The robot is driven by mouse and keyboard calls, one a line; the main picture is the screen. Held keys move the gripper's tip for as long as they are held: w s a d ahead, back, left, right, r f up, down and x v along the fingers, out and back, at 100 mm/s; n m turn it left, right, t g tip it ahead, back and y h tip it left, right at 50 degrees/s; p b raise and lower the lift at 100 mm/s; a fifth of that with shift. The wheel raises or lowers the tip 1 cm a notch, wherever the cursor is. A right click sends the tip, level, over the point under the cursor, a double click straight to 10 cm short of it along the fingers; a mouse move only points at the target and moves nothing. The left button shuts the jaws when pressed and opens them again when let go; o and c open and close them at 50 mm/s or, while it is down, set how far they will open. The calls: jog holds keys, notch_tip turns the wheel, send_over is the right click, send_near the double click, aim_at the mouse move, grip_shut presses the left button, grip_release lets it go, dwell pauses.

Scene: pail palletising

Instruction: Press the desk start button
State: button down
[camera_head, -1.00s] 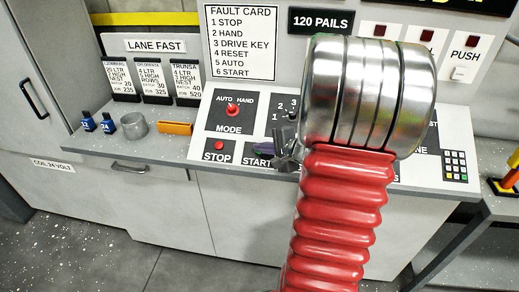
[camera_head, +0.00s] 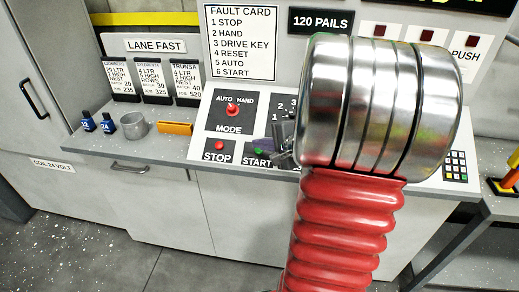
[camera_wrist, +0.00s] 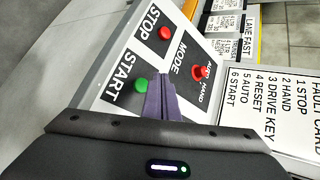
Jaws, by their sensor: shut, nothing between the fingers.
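The green start button (camera_head: 258,151) sits on the dark START plate of the sloped desk panel. It also shows in the wrist view (camera_wrist: 141,86), uncovered, just left of my gripper's fingertips. My gripper (camera_wrist: 163,84) is shut and empty, its purple fingers closed together. In the head view my gripper (camera_head: 264,145) is over the panel at the right part of the START plate, its body partly hidden behind my arm. The fingertips lie beside the button in the picture; I cannot tell their height above the panel. The button does not look covered or pressed.
The red STOP button (camera_head: 220,146) is left of START, and the red MODE switch (camera_head: 232,109) is above it. An orange block (camera_head: 175,128), a grey cup (camera_head: 133,125) and blue tagged pieces (camera_head: 105,122) stand on the desk ledge at left. My arm hides the panel's middle.

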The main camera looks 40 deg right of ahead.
jog(key=shift+s+a+r, duration=0.25)
jog(key=shift+a+r, duration=0.05)
jog(key=shift+r, duration=0.3)
jog(key=shift+s+a+r, duration=0.2)
jog(key=shift+a+r, duration=0.05)
jog(key=shift+r, duration=0.35)
jog(key=s+a+f+n+g+y, duration=0.2)
jog(key=s+a+n+g, duration=0.25)
jog(key=a, duration=0.45)
jog(key=s+a+f+n+g+y, duration=0.1)
jog(key=s+a+n+g, duration=0.3)
jog(key=a, duration=0.5)
jog(key=s+a+r+n+t+h, duration=0.1)
jog(key=s+a+r+n, duration=0.2)
jog(key=a+n, duration=0.3)
jog(key=s+a+r+n+t+h, duration=0.1)
jog(key=s+a+r+n, duration=0.2)
jog(key=a+r+n, duration=0.2)
jog(key=shift+a+r+n+h, duration=0.4)
jog(key=shift+a+n, duration=0.15)
jog(key=shift+a, duration=0.35)
